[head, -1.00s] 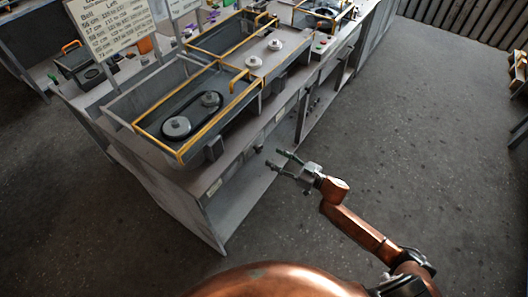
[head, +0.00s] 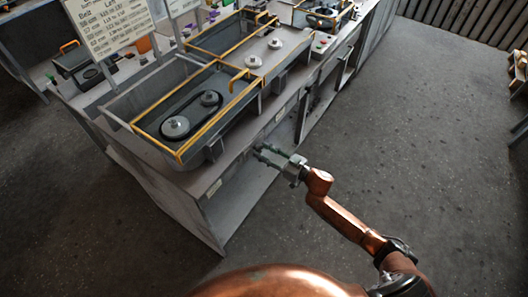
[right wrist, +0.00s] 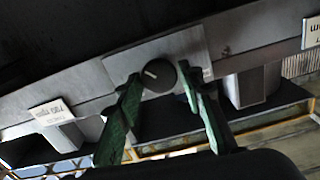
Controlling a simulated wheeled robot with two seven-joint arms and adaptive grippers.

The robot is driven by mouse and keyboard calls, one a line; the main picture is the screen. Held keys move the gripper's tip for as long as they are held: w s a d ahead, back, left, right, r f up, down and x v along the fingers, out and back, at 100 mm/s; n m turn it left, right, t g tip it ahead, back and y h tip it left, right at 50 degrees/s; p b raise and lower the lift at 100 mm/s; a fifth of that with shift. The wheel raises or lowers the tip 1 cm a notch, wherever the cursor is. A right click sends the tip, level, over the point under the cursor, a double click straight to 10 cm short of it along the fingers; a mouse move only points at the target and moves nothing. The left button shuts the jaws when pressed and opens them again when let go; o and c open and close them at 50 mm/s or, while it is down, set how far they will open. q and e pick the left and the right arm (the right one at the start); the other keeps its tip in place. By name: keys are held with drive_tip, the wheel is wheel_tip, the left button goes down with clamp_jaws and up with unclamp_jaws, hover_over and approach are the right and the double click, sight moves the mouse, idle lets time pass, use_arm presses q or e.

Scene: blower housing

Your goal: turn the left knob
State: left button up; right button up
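A round dark knob (right wrist: 159,76) with a light pointer line sits on a grey plate on the bench's front panel in the right wrist view. My right gripper (right wrist: 159,72) is open, with one green finger on each side of the knob. The fingers look apart from it, though their depth relative to it is hard to tell. In the head view, my right gripper (head: 260,152) is at the bench front, below the near blower housing (head: 185,110), and the knob cannot be made out there. I cannot tell from the wrist view alone whether this is the left knob. My left gripper is out of view.
White labels (right wrist: 51,113) sit on the panel to either side of the knob. The bench (head: 160,165) has open shelves below.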

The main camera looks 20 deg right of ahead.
drive_tip(key=c, duration=0.7)
